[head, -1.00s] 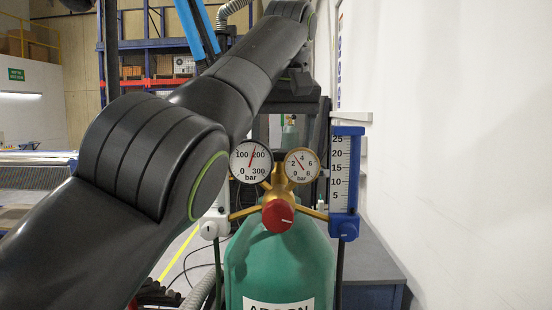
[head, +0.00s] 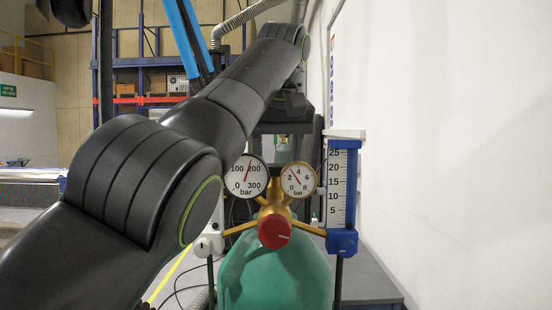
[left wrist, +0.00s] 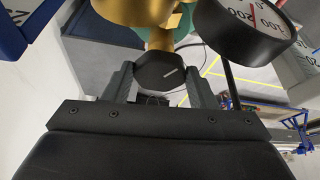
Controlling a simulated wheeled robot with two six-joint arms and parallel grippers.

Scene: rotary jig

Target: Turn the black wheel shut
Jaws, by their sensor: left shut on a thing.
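The black wheel (left wrist: 160,72) shows in the left wrist view, a dark faceted knob with a small light mark, below the brass regulator body (left wrist: 138,10). My left gripper (left wrist: 160,76) has one finger on each side of it and is shut on it. In the head view my left arm reaches across and behind the regulator, so the wheel and the gripper are hidden there. The brass regulator with a red knob (head: 274,231) sits on the green cylinder (head: 275,272). My right gripper is not in view.
Two round gauges, the left one (head: 246,177) and the right one (head: 298,180), sit above the red knob. A blue flow scale (head: 341,188) stands at their right. A gauge (left wrist: 245,28) is close to the gripper in the wrist view. A white wall (head: 450,150) fills the right.

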